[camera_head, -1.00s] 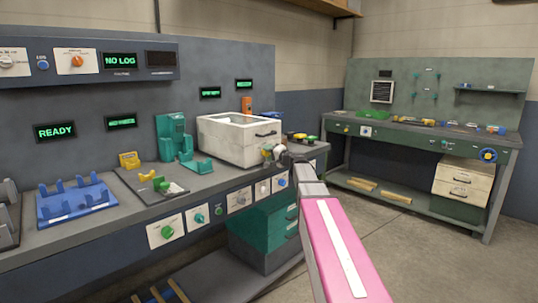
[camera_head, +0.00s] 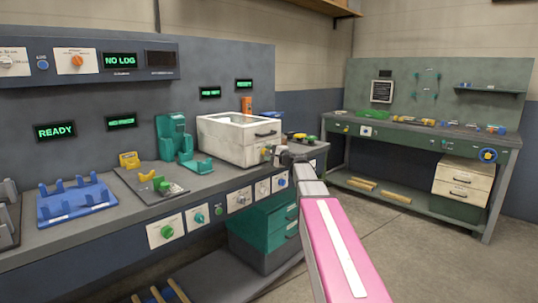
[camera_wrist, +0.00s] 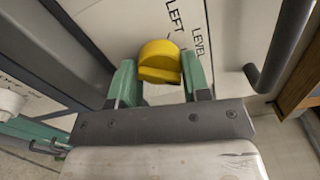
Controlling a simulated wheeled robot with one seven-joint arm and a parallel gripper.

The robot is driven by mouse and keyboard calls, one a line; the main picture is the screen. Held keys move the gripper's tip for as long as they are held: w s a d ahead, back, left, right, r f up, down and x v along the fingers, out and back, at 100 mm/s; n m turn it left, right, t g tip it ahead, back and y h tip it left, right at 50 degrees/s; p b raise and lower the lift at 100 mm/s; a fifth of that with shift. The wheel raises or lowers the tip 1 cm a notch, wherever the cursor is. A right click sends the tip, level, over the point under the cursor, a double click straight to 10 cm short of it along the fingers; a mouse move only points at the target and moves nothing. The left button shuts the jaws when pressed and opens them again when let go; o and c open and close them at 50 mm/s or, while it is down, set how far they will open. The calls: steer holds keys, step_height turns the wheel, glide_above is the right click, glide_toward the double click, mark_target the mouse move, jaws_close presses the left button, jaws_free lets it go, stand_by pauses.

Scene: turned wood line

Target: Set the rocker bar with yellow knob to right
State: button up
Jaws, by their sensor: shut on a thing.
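The yellow knob (camera_wrist: 160,61) is between the two green fingers of my gripper (camera_wrist: 160,82) in the wrist view, and the fingers are shut on it. It stands against a white panel (camera_wrist: 225,40) printed LEFT and LEVEL; any RIGHT mark is out of view. The rocker bar itself is mostly hidden behind the knob and fingers. In the head view, my gripper (camera_head: 272,152) is at the front of the white box (camera_head: 222,146), near its lower right corner, and the knob is too small there to make out its setting.
A dark handle (camera_wrist: 277,45) stands out from the white panel right of my gripper. The teal holder (camera_head: 172,137), blue rack (camera_head: 76,201) and yellow block (camera_head: 129,160) sit left on the bench. Open floor (camera_head: 410,250) lies to the right, before a second bench.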

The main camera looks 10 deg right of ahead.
steer(key=shift+m, duration=1)
steer(key=shift+f+m, duration=0.1)
steer(key=shift+m, duration=0.2)
steer(key=o, duration=0.9)
steer(key=v, duration=1.1)
